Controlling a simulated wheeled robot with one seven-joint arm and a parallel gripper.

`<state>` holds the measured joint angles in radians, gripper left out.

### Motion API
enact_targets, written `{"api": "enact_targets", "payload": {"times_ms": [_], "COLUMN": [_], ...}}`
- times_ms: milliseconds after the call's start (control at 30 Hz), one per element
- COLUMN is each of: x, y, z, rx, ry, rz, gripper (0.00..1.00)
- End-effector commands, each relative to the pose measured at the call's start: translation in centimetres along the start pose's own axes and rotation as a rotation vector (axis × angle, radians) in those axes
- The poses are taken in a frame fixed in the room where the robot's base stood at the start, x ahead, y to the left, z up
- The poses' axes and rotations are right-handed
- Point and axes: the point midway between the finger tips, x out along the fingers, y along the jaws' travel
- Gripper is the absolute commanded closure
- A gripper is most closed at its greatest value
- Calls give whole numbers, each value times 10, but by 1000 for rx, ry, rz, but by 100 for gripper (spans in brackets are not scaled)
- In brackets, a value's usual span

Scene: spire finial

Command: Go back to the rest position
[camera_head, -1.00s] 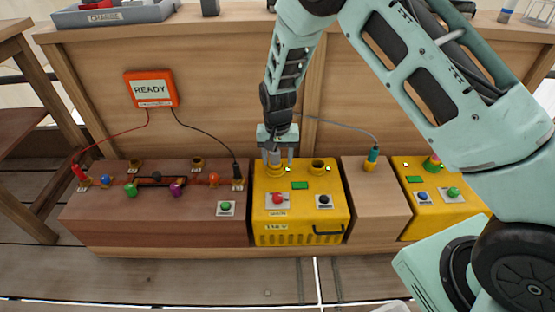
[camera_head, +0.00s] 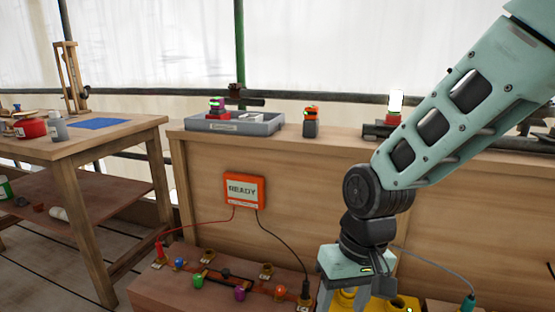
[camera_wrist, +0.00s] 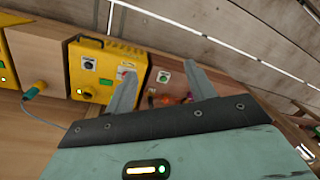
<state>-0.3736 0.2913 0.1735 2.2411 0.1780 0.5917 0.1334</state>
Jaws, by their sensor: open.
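My gripper (camera_wrist: 160,85) is open in the wrist view, its two grey fingers spread with nothing held between them. Past the fingers are the yellow box (camera_wrist: 88,56) with its handle and the brown unit with a green button (camera_wrist: 164,77). In the head view my gripper hangs at the bottom edge, in front of a yellow box (camera_head: 403,304) that is mostly cut off by the frame. Its fingertips are not clear there.
A grey tray (camera_head: 238,126) and a small dark device (camera_head: 311,124) stand on the ledge. A wooden table (camera_head: 125,135) is at left.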

Motion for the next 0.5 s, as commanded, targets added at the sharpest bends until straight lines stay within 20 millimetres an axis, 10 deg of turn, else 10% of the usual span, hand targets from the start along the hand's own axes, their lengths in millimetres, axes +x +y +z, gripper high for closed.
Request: {"api": "enact_targets", "payload": {"times_ms": [200, 500], "x": [-30, -54], "y": [-16, -12], "z": [80, 146], "rx": [-230, -420], "ry": [4, 7], "rz": [38, 109], "gripper": [45, 45]}}
